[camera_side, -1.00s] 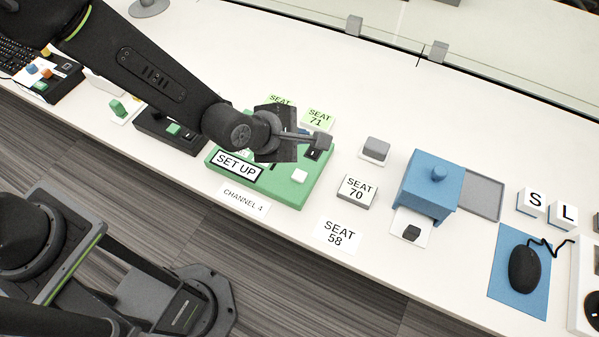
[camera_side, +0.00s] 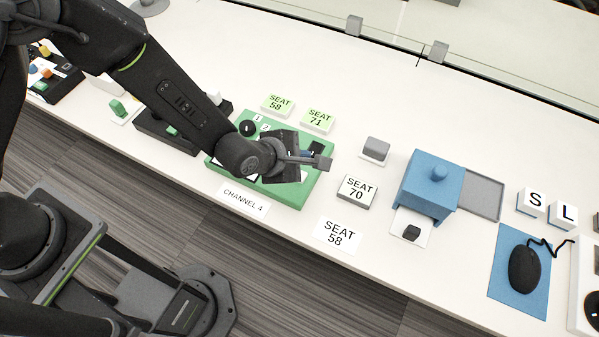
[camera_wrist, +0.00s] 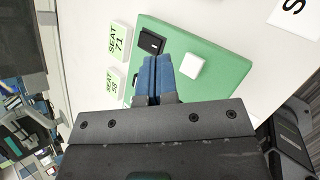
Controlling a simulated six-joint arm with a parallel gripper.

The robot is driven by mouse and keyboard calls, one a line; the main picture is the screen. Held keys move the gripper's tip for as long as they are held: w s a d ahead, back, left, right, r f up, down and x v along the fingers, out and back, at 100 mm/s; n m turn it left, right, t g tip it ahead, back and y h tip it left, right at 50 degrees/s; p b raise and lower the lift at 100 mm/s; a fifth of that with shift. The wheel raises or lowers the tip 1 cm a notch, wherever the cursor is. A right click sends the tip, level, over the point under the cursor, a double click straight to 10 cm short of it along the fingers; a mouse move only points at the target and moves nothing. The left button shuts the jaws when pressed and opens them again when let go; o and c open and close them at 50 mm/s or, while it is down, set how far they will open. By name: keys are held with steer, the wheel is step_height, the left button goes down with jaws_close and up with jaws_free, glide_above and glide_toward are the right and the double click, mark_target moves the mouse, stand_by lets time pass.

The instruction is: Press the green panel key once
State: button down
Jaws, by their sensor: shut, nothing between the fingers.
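The green panel (camera_side: 312,186) lies on the white table below my gripper (camera_side: 304,154). In the wrist view the green panel (camera_wrist: 222,58) carries a white square key (camera_wrist: 192,66) and a black rocker switch (camera_wrist: 151,42). My gripper (camera_wrist: 157,62) is shut and empty, with its blue fingers side by side. In that view the fingertips appear between the switch and the white key, just left of the key. I cannot tell how high they are above the panel. In the side view my gripper hides the white key, while the black switch (camera_side: 317,147) and a round black knob (camera_side: 247,128) show.
Tags reading SEAT 58 (camera_side: 278,104) and SEAT 71 (camera_side: 318,119) stand behind the panel. A SEAT 70 block (camera_side: 357,189), a grey key (camera_side: 376,149) and a blue box (camera_side: 427,186) are to the right. A black box with a green key (camera_side: 171,131) is left.

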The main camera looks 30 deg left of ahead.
steer(key=shift+f, duration=1.8)
steer(key=shift+f, duration=0.1)
stand_by(0.6)
steer(key=shift+f, duration=0.3)
steer(key=shift+f, duration=0.45)
stand_by(0.8)
steer(key=shift+r, duration=0.85)
steer(key=shift+r, duration=2.5)
